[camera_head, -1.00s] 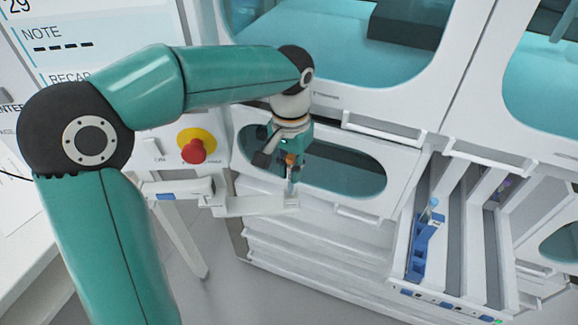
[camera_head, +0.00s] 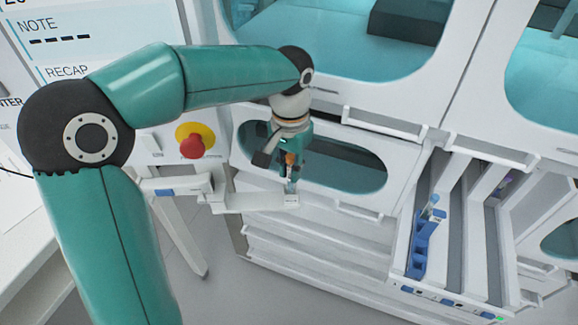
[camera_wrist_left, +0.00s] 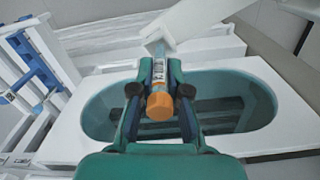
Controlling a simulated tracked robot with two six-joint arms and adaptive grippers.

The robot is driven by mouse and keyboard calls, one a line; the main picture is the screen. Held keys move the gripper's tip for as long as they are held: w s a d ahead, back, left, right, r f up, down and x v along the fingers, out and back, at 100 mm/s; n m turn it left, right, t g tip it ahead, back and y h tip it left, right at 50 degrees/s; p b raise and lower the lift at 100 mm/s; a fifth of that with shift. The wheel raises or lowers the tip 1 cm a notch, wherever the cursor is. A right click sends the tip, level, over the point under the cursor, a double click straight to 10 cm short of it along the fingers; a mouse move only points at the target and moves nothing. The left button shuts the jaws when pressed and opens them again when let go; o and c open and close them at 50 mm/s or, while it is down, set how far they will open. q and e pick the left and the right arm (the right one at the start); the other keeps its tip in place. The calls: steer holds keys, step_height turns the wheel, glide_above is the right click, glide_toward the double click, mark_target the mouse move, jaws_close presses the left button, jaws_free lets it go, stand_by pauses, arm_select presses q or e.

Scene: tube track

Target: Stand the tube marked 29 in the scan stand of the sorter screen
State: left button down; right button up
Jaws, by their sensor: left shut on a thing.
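My left gripper (camera_head: 291,166) is shut on a tube (camera_head: 290,183) with an orange cap. In the left wrist view the tube (camera_wrist_left: 159,74) points away from the gripper (camera_wrist_left: 160,92), its orange cap (camera_wrist_left: 159,107) nearest the camera. Its label shows dark print, too small to read as a number. The tube's lower end is at the white scan stand (camera_head: 240,202), a bracket below the sorter screen (camera_head: 85,35). The stand also shows in the left wrist view (camera_wrist_left: 190,18). I cannot tell whether the tube is seated in it. My right gripper is out of view.
An open drawer (camera_head: 400,265) at the right holds a blue rack (camera_head: 420,250) with a light-blue-topped tube (camera_head: 434,200). A red stop button (camera_head: 192,146) sits left of the gripper. A white cabinet with oval windows stands behind the gripper.

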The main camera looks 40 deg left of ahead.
arm_select(q)
steer(key=shift+f, duration=0.2)
steer(key=shift+f+b, duration=0.45)
steer(key=c, duration=1.1)
jaws_free()
steer(key=shift+r, duration=0.1)
step_height(320, 180, up, 12)
steer(key=shift+w+f, duration=0.1)
stand_by(0.7)
